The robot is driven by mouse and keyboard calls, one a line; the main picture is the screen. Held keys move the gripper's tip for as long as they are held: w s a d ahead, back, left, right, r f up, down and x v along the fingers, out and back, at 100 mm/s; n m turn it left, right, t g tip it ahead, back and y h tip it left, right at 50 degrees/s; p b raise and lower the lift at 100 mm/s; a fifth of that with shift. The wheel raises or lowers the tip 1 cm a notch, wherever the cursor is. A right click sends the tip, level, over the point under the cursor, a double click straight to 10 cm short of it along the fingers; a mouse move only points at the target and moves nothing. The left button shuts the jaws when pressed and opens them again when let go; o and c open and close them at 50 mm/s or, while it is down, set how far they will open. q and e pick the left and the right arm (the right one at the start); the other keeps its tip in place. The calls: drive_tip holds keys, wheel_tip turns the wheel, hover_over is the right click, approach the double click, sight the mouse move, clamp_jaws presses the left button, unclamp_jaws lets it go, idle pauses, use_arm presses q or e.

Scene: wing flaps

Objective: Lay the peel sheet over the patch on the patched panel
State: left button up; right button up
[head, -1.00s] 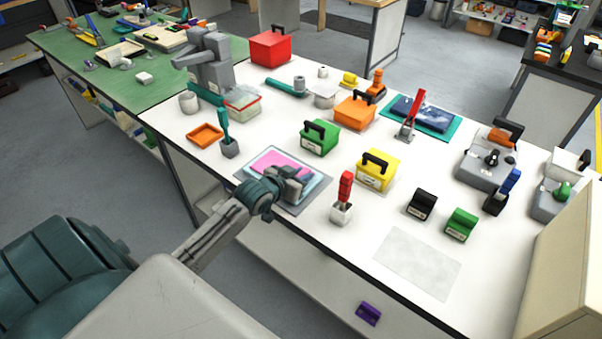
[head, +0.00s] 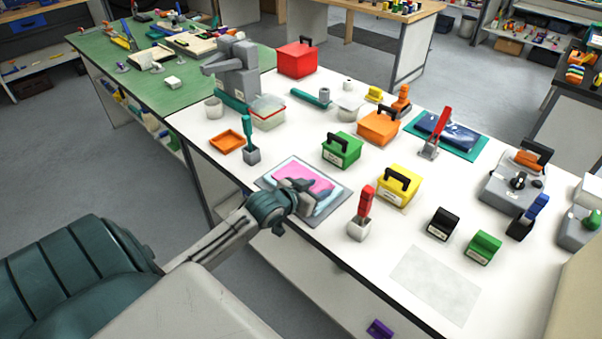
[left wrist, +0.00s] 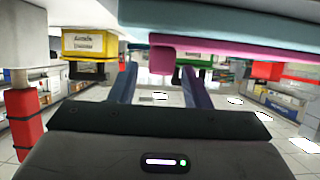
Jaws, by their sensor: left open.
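A pink sheet (head: 300,174) lies on a light blue layer (head: 274,179) on a grey mat (head: 336,207) at the table's front edge. In the left wrist view, which is upside down, the pink sheet (left wrist: 245,43) has a small upright tab (left wrist: 162,60). My left gripper (head: 301,188) is low over the near part of this stack and hides some of it. Its fingers (left wrist: 160,88) are open and spread, with the tab ahead of the gap. A dark blue panel (head: 447,132) lies on a teal mat (head: 470,147) farther back; I cannot tell a patch on it.
A red-handled tool in a white holder (head: 360,220) and a yellow box (head: 398,188) stand right of the stack. A green box (head: 342,151) stands behind it, and a teal-handled tool in a grey holder (head: 251,142) stands left. The pale sheet area (head: 436,284) is clear.

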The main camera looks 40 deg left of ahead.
use_arm(q)
drive_tip(key=v, duration=0.9)
drive_tip(key=shift+s, duration=0.15)
